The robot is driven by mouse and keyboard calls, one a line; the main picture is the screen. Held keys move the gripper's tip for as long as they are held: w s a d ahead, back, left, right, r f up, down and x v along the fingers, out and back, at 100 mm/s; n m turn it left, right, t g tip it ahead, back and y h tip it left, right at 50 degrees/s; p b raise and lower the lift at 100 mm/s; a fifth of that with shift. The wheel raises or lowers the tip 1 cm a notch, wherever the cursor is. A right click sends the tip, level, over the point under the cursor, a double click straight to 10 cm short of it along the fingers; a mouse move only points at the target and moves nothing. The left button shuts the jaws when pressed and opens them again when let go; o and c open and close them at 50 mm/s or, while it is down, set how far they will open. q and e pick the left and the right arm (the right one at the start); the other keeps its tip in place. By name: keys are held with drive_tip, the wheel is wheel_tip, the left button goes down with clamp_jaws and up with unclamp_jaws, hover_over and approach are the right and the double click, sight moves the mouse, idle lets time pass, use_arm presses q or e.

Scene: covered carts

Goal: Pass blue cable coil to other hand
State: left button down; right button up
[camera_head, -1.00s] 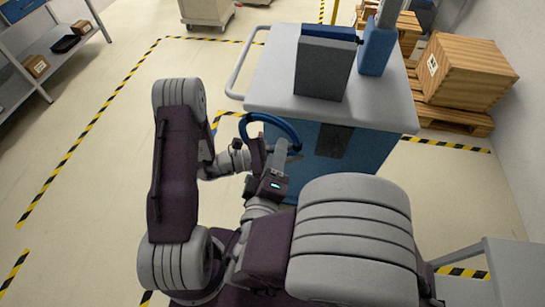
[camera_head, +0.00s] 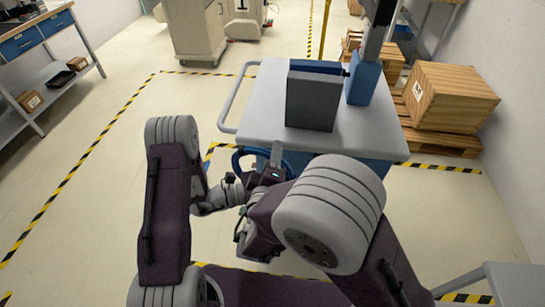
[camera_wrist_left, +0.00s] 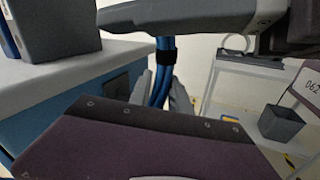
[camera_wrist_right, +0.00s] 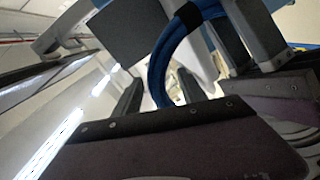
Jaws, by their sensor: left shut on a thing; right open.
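The blue cable coil (camera_head: 238,159) shows as a small arc in front of the cart in the head view, mostly hidden by my grippers. In the left wrist view, its blue strands (camera_wrist_left: 159,84) and black band run between the fingers of my left gripper (camera_wrist_left: 160,95), which is shut on it. My right gripper (camera_head: 274,155) is beside the coil. In the right wrist view, the coil (camera_wrist_right: 157,72) passes between the spread fingers of my right gripper (camera_wrist_right: 158,95), which is open. My left gripper (camera_wrist_right: 245,38) also shows there at upper right.
A grey-topped cart (camera_head: 255,105) stands just ahead, bearing a dark grey box (camera_head: 311,101) and a blue container (camera_head: 363,82). A wooden crate (camera_head: 450,97) sits on pallets at right. A shelf unit (camera_head: 55,60) stands at far left. The floor at left is clear.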

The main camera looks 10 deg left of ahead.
clamp_jaws()
idle(1.4)
use_arm(q)
drive_tip(key=c, duration=1.1)
unclamp_jaws()
use_arm(e)
drive_tip(key=shift+r, duration=0.1)
use_arm(q)
drive_tip(key=v, duration=1.2)
drive_tip(key=shift+f, duration=0.1)
